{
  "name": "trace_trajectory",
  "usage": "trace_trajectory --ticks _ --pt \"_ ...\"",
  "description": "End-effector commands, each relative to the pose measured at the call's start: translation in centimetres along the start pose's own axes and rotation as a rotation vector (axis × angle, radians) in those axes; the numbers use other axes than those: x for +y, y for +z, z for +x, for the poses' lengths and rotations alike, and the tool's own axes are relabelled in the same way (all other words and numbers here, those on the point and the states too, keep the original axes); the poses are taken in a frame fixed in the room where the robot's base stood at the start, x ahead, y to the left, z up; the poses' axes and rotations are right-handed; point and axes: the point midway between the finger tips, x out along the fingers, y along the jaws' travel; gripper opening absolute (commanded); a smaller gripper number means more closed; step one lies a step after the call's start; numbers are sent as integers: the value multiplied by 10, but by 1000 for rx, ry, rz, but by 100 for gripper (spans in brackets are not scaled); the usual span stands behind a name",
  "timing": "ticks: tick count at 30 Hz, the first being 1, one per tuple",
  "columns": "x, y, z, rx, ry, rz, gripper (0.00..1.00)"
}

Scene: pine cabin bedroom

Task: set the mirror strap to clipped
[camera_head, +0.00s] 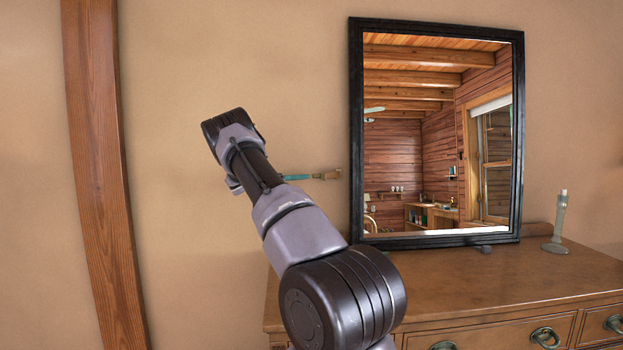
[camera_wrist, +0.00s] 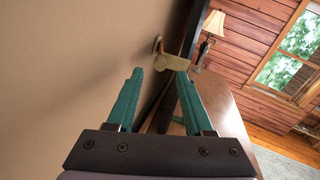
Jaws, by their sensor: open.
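The mirror (camera_head: 356,130) has a black frame and leans upright on the dresser top against the wall. A small tan piece (camera_head: 331,174), which looks like the mirror strap, sticks out just left of the mirror's left edge. In the wrist view the strap (camera_wrist: 171,62) lies just beyond my fingertips, by a small hook-like fitting (camera_wrist: 157,44) on the wall. I cannot tell whether it is clipped. My gripper (camera_wrist: 160,75) has green fingers spread apart with nothing held between them. In the head view my gripper (camera_head: 308,177) points right, towards the strap.
The wooden dresser (camera_head: 450,275) stands below the mirror, with a pale candlestick (camera_head: 557,225) on its right side. A wooden post (camera_head: 97,150) runs up the wall at left. The wall between is bare.

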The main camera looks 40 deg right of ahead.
Motion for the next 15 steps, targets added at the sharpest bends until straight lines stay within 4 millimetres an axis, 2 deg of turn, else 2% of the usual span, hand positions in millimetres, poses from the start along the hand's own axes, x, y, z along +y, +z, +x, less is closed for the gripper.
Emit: trace_trajectory --ticks 1,6,15 --pt "-1 0 11 2 -3 0 52" --pt "-1 0 36 2 -2 2 52" --pt "0 0 50 2 1 2 52"
